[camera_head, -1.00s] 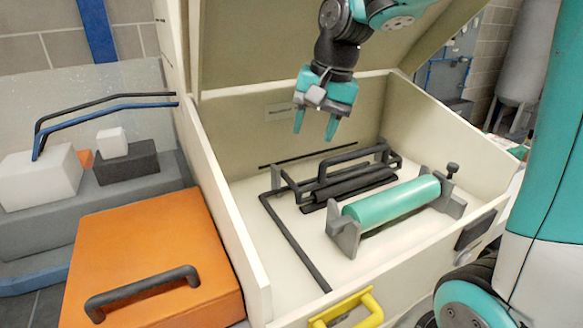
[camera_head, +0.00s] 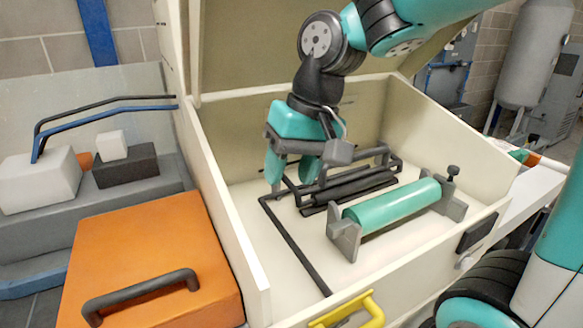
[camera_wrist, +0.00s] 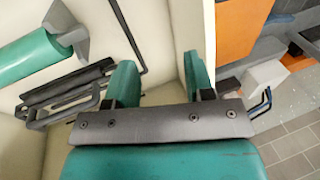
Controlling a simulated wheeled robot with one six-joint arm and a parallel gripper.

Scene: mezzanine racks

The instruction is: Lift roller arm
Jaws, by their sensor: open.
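In the head view, a dark bent-rod frame (camera_head: 293,243), which looks like the roller arm, lies in the cream box. Its long rod runs toward the front and its raised bar stands at the back beside dark rollers (camera_head: 350,186). A teal roller (camera_head: 395,204) rests between grey brackets to the right. My gripper (camera_head: 289,173) is open and empty, pointing down over the frame's back left corner and hiding part of it. In the wrist view, the rod (camera_wrist: 129,38) passes near the left fingertip of my gripper (camera_wrist: 160,75); I cannot tell whether they touch.
The cream box (camera_head: 225,215) has high side walls and a raised lid (camera_head: 240,45) behind my arm. A yellow handle (camera_head: 345,310) is on its front. An orange panel (camera_head: 150,245) with a dark handle is at left.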

